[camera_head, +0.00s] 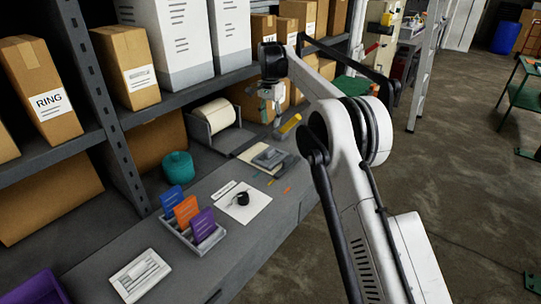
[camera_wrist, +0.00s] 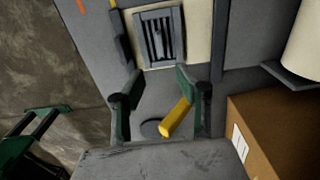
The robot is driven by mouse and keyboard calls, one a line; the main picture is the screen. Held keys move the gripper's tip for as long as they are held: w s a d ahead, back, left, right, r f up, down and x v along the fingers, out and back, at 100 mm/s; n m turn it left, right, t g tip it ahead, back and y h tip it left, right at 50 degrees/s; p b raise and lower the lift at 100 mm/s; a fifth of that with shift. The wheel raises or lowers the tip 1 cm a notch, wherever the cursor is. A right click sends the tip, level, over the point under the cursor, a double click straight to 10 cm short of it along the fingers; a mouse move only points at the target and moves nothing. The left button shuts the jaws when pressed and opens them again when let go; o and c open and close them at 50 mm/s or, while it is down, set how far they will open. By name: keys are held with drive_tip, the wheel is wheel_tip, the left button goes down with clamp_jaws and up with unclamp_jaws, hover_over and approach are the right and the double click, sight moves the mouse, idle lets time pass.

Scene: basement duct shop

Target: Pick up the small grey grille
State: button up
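The small grey grille (camera_wrist: 157,38) has dark slots and lies on a cream sheet (camera_wrist: 192,45) in the upper middle of the wrist view. In the head view the grille (camera_head: 268,157) lies on the bench, on the cream sheet. My gripper (camera_wrist: 159,75) is open, its two green-tipped fingers apart with nothing held between them. The grille shows just beyond the fingertips, not between them. In the head view my gripper (camera_head: 277,120) hangs above the bench, behind the grille. Whether the fingertips touch anything is not clear.
A yellow cylinder (camera_wrist: 177,117) lies near my gripper; it also shows in the head view (camera_head: 289,127). A paper roll (camera_head: 213,115) stands to the left. A card rack (camera_head: 190,235), a teal container (camera_head: 177,167) and a white sheet (camera_head: 247,207) are nearer. Shelf boxes (camera_head: 125,65) stand behind.

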drive_tip(key=p, duration=0.1)
hover_over(270, 150)
wheel_tip(270, 150, down, 9)
drive_tip(key=shift+r, duration=0.15)
drive_tip(key=shift+w+d+f+p, duration=0.1)
drive_tip(key=shift+f+p, duration=0.7)
drive_tip(key=shift+f, duration=1.95)
clamp_jaws()
